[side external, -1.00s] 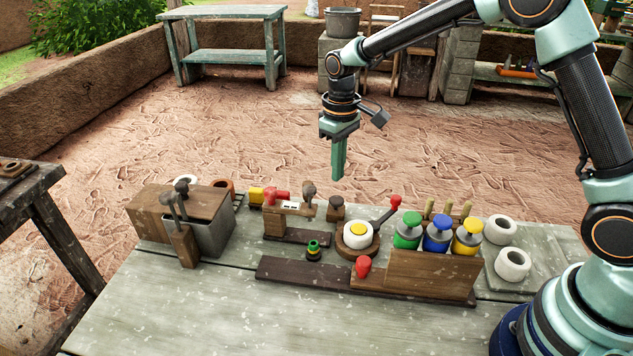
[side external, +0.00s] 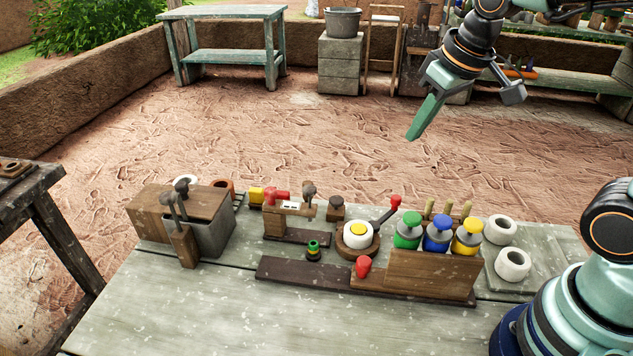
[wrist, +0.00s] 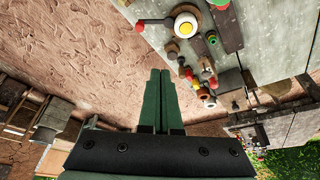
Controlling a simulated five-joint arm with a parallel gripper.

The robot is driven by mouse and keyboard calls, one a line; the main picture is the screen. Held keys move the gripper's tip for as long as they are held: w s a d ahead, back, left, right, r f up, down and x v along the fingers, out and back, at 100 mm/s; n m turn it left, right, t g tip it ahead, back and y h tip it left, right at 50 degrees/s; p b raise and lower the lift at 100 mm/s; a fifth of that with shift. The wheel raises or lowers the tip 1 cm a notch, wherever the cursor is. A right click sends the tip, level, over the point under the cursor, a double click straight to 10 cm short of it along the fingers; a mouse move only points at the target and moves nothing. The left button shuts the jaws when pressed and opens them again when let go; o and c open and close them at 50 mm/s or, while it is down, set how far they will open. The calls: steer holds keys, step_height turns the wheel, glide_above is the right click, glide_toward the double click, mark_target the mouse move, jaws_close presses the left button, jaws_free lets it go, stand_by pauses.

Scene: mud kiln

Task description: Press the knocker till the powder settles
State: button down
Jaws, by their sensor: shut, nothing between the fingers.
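I cannot tell for sure which part is the knocker. A round white piece with a yellow centre (side external: 358,232) sits on a wooden base on the bench; it also shows at the top of the wrist view (wrist: 186,31). A red-tipped lever (side external: 394,203) slants up beside it, and a red knob (side external: 363,267) stands in front of it. I cannot make out any powder. My gripper (side external: 412,138) is shut and empty, tilted in the air above and behind the bench, apart from everything. Its closed green fingers also show in the wrist view (wrist: 160,73).
Green (side external: 408,230), blue (side external: 437,233) and yellow (side external: 468,238) capped pieces stand in a wooden rack to the right. Two white rings (side external: 513,264) lie beyond. A wooden box (side external: 180,209) stands at the left. The bench front (side external: 240,325) is clear.

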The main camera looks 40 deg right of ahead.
steer(key=shift+m+t, duration=0.4)
steer(key=shift+t, duration=0.3)
steer(key=s, duration=0.2)
steer(key=s+d, duration=0.1)
steer(key=s, duration=0.1)
steer(key=shift+s+f, duration=0.1)
steer(key=shift+s, duration=0.25)
stand_by(1.6)
steer(key=m+g, duration=0.6)
steer(key=m, duration=0.3)
glide_above(337, 199)
steer(key=shift+f, duration=2.7)
steer(key=shift+f, duration=0.1)
step_height(337, 199, down, 14)
steer(key=shift+r, duration=0.1)
